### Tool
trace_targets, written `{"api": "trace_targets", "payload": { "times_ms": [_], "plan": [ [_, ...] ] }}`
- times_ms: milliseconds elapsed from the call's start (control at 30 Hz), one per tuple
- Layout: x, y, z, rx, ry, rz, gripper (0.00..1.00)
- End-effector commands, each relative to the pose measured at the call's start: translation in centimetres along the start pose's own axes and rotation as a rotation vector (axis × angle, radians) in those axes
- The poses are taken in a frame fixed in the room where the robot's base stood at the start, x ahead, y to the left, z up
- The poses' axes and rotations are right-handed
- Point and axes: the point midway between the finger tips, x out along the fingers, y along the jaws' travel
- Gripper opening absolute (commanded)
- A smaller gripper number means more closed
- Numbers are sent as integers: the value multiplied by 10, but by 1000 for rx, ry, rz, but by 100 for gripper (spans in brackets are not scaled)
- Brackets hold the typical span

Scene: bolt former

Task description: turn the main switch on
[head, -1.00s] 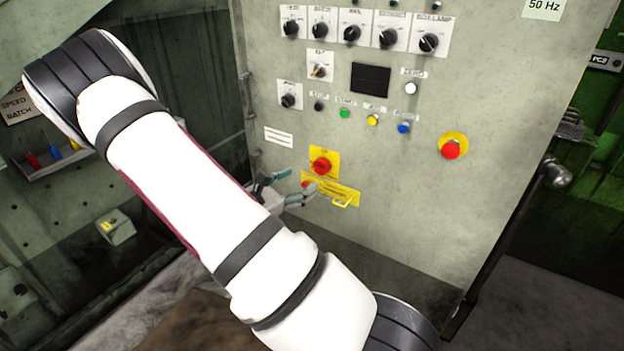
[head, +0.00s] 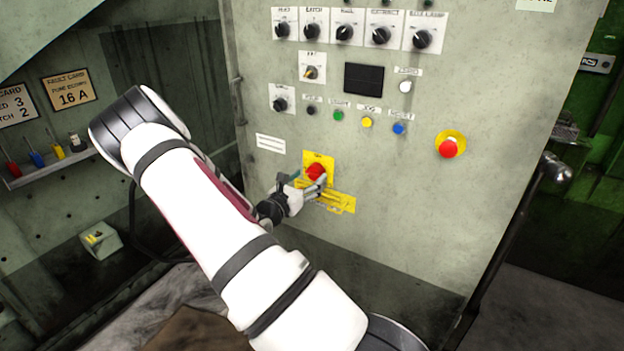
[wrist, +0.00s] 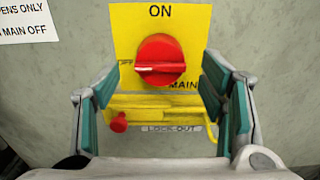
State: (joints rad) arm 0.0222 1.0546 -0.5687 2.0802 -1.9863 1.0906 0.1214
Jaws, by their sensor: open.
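The main switch is a round red knob (head: 316,171) on a yellow plate, low on the grey cabinet front. In the wrist view the knob (wrist: 160,60) has its raised grip bar lying level, with ON printed above it and OFF at its left. My gripper (head: 303,186) is at the switch, its fingers reaching up to the knob. In the wrist view my gripper (wrist: 160,88) is open, with one teal-padded finger at each side of the knob. I cannot tell whether either finger touches it.
Just below the knob are a yellow lock-out bar (wrist: 160,104) and a small red knob-headed pin (wrist: 118,122) at its left. A red emergency button (head: 449,147) sits to the right. Rows of dials and coloured buttons (head: 338,115) are above.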

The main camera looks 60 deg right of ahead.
Motion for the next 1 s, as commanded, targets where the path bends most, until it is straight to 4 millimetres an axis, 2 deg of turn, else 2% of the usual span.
{"api": "trace_targets", "payload": {
  "times_ms": [33,200,567,667,800,1000],
  "plan": [
    [8,0,-1,2,-1,-2,65],
    [24,0,0,2,-1,-1,65],
    [29,0,0,0,0,0,65],
    [29,0,0,1,0,0,46],
    [29,0,0,1,0,-1,16],
    [29,0,0,5,0,-1,16]
  ]
}}
